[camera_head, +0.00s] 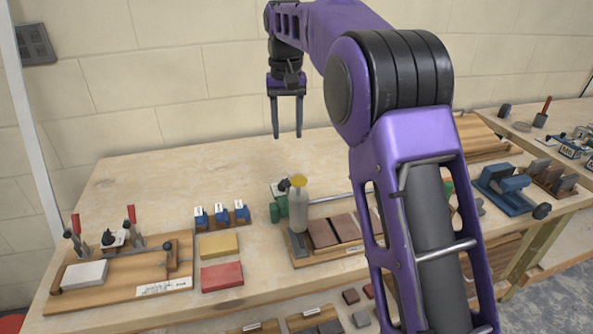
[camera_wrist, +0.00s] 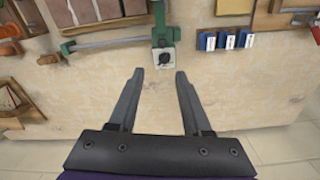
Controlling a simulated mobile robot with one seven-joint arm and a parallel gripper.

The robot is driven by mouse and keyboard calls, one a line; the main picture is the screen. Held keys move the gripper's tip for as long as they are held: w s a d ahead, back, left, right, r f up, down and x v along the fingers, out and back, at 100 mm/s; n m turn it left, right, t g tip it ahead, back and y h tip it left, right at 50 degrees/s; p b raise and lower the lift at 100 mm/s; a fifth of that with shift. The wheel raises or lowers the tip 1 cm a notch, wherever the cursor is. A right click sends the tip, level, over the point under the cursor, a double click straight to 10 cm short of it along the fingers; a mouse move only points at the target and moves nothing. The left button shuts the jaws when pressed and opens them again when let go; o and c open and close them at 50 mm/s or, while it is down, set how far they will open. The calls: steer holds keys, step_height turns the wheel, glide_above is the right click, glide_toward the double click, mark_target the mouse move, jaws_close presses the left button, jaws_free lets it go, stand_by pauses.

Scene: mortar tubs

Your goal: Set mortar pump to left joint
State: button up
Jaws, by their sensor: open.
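No part carries a readable pump label. A small pale plate with a black knob (camera_head: 282,187) stands behind a grey cylinder with a yellow top (camera_head: 299,208) on the bench. The plate and knob (camera_wrist: 163,57) also show in the wrist view, beside a green clamp part (camera_wrist: 163,35). The knob's setting is too small to read. My gripper (camera_head: 287,135) is open and empty, above and behind the plate in the head view. In the wrist view the plate lies just beyond and between my fingertips (camera_wrist: 160,73), apart from them.
A board with brown tiles (camera_head: 324,232) and a bar clamp lies by the cylinder. Blue blocks (camera_head: 221,216), a yellow block (camera_head: 218,245) and a red block (camera_head: 221,276) lie left. A wooden board with red-handled tools (camera_head: 120,285) is farther left. The back bench is clear.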

mark_target(288, 182)
steer(key=f+b, duration=0.1)
steer(key=f, duration=0.8)
steer(key=f+b, duration=0.2)
steer(key=f, duration=0.7)
steer(key=shift+s+a+f, duration=0.1)
steer(key=shift+s, duration=0.1)
jaws_close()
stand_by(0.7)
